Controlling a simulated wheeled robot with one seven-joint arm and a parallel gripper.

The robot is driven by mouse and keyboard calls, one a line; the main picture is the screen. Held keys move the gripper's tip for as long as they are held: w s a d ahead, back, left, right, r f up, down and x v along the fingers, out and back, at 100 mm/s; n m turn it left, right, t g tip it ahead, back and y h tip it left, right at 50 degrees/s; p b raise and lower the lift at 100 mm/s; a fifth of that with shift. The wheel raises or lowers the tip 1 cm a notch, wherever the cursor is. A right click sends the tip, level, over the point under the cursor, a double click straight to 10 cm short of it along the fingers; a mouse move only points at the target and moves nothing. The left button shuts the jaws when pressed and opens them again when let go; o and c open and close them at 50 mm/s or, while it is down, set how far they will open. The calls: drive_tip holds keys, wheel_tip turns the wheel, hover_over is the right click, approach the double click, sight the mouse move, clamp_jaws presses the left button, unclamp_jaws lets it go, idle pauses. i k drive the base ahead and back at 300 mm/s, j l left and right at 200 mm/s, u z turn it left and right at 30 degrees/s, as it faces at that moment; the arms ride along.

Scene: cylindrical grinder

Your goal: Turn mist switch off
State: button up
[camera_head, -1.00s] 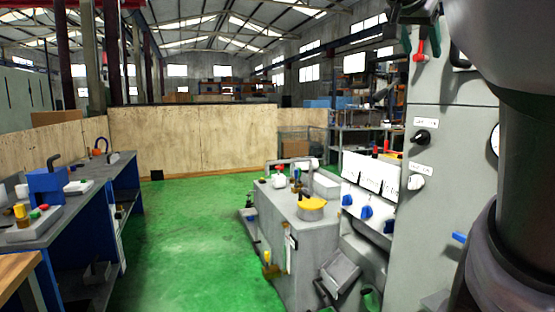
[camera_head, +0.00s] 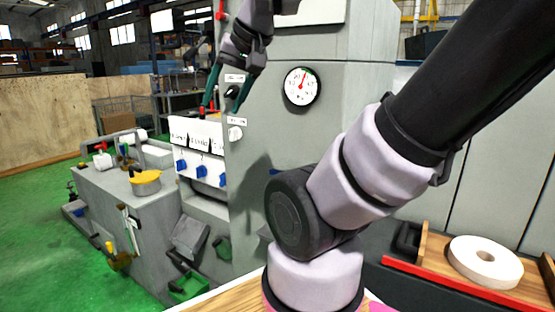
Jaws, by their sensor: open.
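My gripper (camera_head: 226,97) is open in the upper middle of the head view, in front of the grey machine cabinet (camera_head: 265,130). Its two green fingers point down, one on each side of a black rotary knob (camera_head: 232,91) in the picture. I cannot tell whether they touch it. A white rotary knob (camera_head: 235,133) sits below it, under the fingertips. Each knob has a small white label above it, too small to read, so I cannot tell which one is the mist switch.
A round gauge (camera_head: 302,88) is right of the knobs. A panel with several blue knobs (camera_head: 201,171) is at lower left. A grey machine block with a yellow-topped pot (camera_head: 145,182) stands further left. A white grinding wheel (camera_head: 485,262) lies at lower right.

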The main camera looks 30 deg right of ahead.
sight(232, 92)
drive_tip(key=k+j+z, duration=0.15)
drive_tip(key=k+z, duration=0.5)
drive_tip(key=z, duration=0.15)
drive_tip(key=k+z, duration=0.4)
drive_tip(key=i+j, duration=0.05)
drive_tip(key=i, duration=0.05)
